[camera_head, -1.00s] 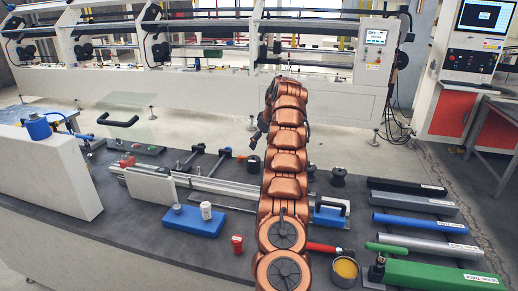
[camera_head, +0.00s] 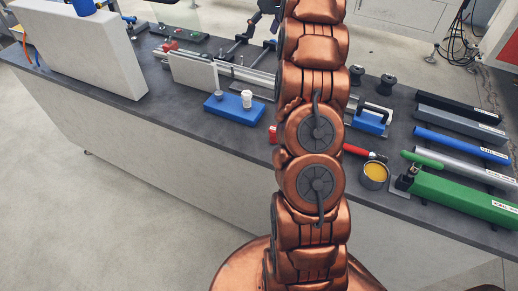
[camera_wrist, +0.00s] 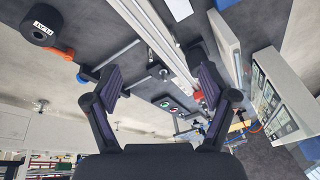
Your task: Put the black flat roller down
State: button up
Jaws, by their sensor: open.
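A black roller (camera_wrist: 42,25) with a white label, which looks upside down to read FLAT, stands at the upper left of the wrist view. It is apart from my gripper. My gripper (camera_wrist: 160,87) is open, with its two dark pads wide apart and nothing between them. In the head view two black rollers, one (camera_head: 356,74) beside the other (camera_head: 388,84), stand on the bench right of my arm. I cannot tell which roller is which there.
A pale rail (camera_wrist: 150,28) runs close by in the wrist view. The bench (camera_head: 175,111) also holds a blue block (camera_head: 228,111), a yellow-filled tin (camera_head: 374,176), a green bar (camera_head: 465,198) and other bars at right.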

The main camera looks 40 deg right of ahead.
jog(key=s+a+g, duration=0.1)
jog(key=s+a, duration=0.7)
jog(key=a, duration=0.5)
jog(key=s+a+g, duration=0.2)
jog(key=s+a, duration=0.6)
jog(key=a, duration=0.5)
jog(key=s+a+f, duration=0.2)
jog(key=s, duration=0.7)
jog(key=s+a+f+g+h, duration=0.1)
jog(key=s+a+f, duration=0.2)
jog(key=s, duration=0.6)
jog(key=s+a+f+g, duration=0.1)
jog(key=s+a+f, duration=0.1)
jog(key=s, duration=0.6)
jog(key=shift+s+a+f+n+h, duration=0.3)
jog(key=shift+s+a+f, duration=0.1)
jog(key=shift+f, duration=0.15)
